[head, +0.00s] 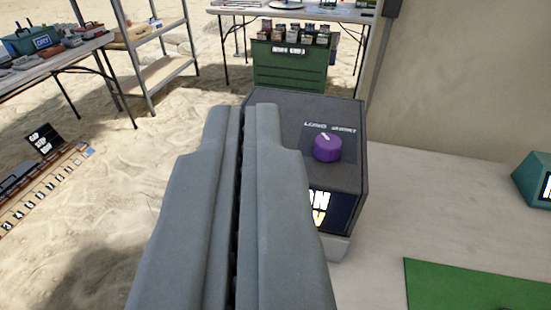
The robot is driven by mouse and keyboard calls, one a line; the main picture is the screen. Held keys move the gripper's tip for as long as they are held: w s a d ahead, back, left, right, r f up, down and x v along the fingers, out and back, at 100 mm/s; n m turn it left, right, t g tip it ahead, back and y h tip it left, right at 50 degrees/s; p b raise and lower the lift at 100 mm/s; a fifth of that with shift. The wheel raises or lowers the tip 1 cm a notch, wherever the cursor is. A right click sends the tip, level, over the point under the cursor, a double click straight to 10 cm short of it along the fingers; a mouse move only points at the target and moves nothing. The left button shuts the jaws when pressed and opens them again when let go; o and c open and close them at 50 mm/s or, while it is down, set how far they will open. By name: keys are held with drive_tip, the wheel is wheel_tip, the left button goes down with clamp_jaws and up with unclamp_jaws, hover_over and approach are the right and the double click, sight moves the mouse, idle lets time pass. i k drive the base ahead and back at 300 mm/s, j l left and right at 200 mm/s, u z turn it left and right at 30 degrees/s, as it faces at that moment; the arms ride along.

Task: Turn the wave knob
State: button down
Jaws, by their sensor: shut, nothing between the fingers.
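A purple round knob (327,148) with a light pointer mark stands on the sloped top of a dark grey box (290,103). Small white lettering is printed just above the knob; I cannot read it surely. A lit panel (329,213) with large white and yellow letters is on the box's front, partly hidden by my gripper. My gripper (245,108) is shut and empty. Its two grey fingers lie side by side, and their tips show to the left of the knob, in front of the box's left part. I see no contact with the knob.
The box stands on a pale table (445,215). A green mat (470,287) lies at the lower right, and a green sign block (534,180) is at the right edge. Behind are a green cabinet (290,68), a metal shelf (165,72) and a table with a teal toolbox (30,41). Sand is at left.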

sight(327, 147)
drive_tip(key=k+z, duration=0.1)
drive_tip(key=k, duration=0.75)
